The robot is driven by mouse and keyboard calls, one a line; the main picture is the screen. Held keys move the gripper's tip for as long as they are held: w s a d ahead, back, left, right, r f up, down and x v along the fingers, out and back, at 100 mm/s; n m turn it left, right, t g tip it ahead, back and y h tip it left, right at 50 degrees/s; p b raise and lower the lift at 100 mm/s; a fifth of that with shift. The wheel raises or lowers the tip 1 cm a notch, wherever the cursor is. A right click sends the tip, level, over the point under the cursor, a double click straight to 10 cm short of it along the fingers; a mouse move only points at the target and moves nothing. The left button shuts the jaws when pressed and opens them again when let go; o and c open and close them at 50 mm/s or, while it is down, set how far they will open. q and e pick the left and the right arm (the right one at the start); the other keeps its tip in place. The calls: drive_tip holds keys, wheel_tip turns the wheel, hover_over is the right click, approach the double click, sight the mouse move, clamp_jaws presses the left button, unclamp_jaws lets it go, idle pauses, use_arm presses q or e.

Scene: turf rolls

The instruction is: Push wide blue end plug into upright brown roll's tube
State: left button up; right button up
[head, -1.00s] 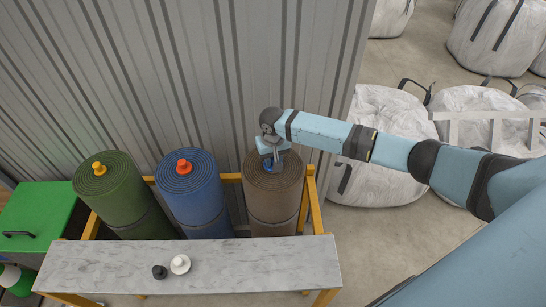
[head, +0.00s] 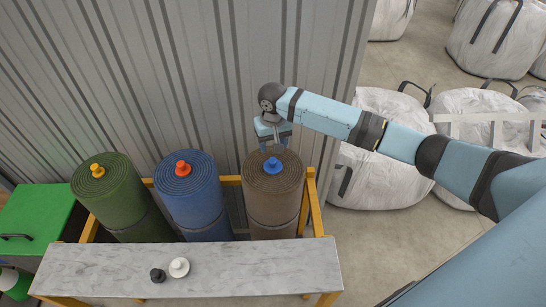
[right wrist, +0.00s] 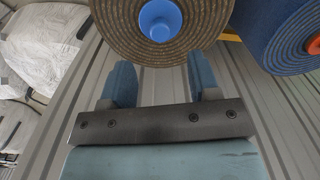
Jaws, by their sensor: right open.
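The wide blue end plug (head: 273,165) sits in the centre of the top end of the upright brown roll (head: 272,205), with its knob showing above the spiral. In the right wrist view the blue plug (right wrist: 160,20) is centred in the brown roll's end (right wrist: 190,45). How deep it sits I cannot tell. My right gripper (head: 275,147) is open and empty, just behind and above the plug, apart from it. In the wrist view its two fingers (right wrist: 160,85) stand apart with nothing between them. My left gripper is not in view.
A blue roll (head: 190,200) with an orange plug (head: 183,168) and a green roll (head: 115,200) with a yellow plug (head: 97,170) stand to the left. A marble-topped bench (head: 225,268) in front bears a black plug (head: 158,275) and a white plug (head: 179,267). A corrugated wall (head: 200,70) is behind.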

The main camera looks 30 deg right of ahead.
sight(273, 160)
wheel_tip(273, 160, up, 6)
drive_tip(key=shift+f+b, duration=0.1)
drive_tip(key=shift+b, duration=0.2)
idle(0.3)
drive_tip(key=s+a+f+n+t+y, duration=0.1)
drive_tip(key=s+a+f, duration=0.25)
drive_tip(key=s, duration=0.25)
drive_tip(key=s+a+f+n+y, duration=0.1)
drive_tip(key=s+a+f+n, duration=0.1)
drive_tip(key=s+a, duration=0.3)
drive_tip(key=s+a+f+n+t, duration=0.1)
drive_tip(key=s+a+f, duration=0.1)
drive_tip(key=s, duration=0.4)
drive_tip(key=s+d+r+t+h, duration=0.1)
drive_tip(key=s+d, duration=0.3)
drive_tip(key=s, duration=0.5)
drive_tip(key=s+d+r+t+h, duration=0.1)
drive_tip(key=s+d, duration=0.2)
drive_tip(key=s, duration=0.6)
drive_tip(key=w+a+f+t+y, duration=0.1)
drive_tip(key=w+a+f+t, duration=0.1)
drive_tip(key=f, duration=0.2)
drive_tip(key=w+a+f+t+y, duration=0.1)
drive_tip(key=w+a+f+t, duration=0.1)
drive_tip(key=f, duration=0.3)
drive_tip(key=w+a+f+n+t+y, duration=0.1)
drive_tip(key=w+a+f+t, duration=0.1)
drive_tip(key=f, duration=0.3)
drive_tip(key=shift+t, duration=0.5)
drive_tip(key=shift+w, duration=0.15)
